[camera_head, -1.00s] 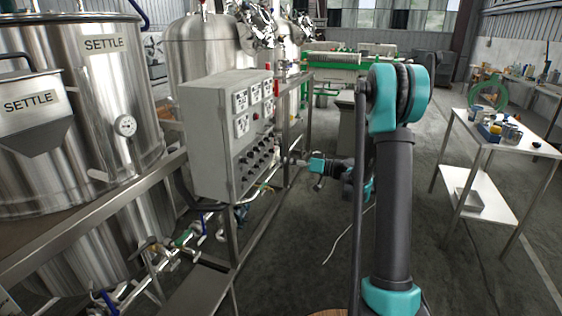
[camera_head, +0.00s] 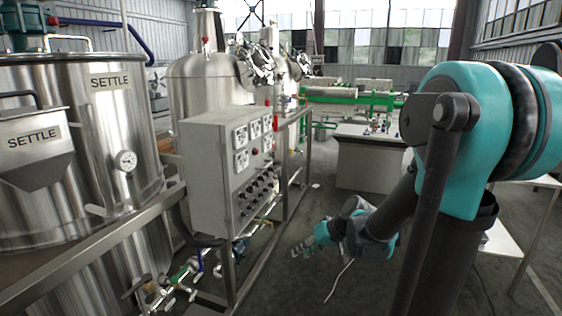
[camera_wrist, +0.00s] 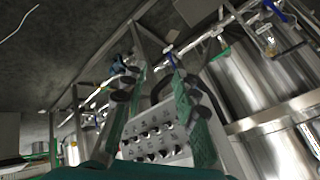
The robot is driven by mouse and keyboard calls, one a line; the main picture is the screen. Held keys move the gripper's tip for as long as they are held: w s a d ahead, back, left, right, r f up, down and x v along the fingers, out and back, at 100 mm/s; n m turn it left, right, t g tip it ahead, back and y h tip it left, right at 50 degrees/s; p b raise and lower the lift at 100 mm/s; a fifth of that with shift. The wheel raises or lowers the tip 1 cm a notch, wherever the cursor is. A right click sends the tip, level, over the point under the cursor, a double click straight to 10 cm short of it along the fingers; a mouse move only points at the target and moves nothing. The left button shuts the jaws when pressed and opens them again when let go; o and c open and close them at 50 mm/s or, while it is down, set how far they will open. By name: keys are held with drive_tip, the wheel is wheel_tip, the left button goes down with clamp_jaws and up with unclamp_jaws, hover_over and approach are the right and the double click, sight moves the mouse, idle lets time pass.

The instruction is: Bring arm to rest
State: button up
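My gripper (camera_head: 303,248) is in the head view, low over the floor to the right of the grey control box (camera_head: 212,175) and apart from it. In the wrist view my gripper (camera_wrist: 158,98) shows two green fingers spread apart, with nothing held between them. Beyond them the control box's face with its knobs (camera_wrist: 152,143) shows, tilted. My arm bends in from the right of the head view, its large teal joint close to the camera.
Steel tanks marked SETTLE (camera_head: 82,130) stand at left on a metal frame (camera_head: 95,238) with pipes and valves below. A grey cabinet (camera_head: 366,162) stands behind my arm. A white table (camera_head: 535,222) is at right, mostly hidden. Grey floor is open in the middle.

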drive_tip(key=s+d+f+m+h, duration=0.1)
drive_tip(key=s+d+f+h, duration=0.1)
drive_tip(key=s+d, duration=0.4)
drive_tip(key=s+d+f+m+h, duration=0.2)
drive_tip(key=s+d+f+h, duration=0.1)
drive_tip(key=s, duration=0.4)
drive_tip(key=shift+s+d+h, duration=0.2)
drive_tip(key=shift+d+h, duration=0.6)
drive_tip(key=shift+d, duration=0.6)
drive_tip(key=shift+f, duration=0.1)
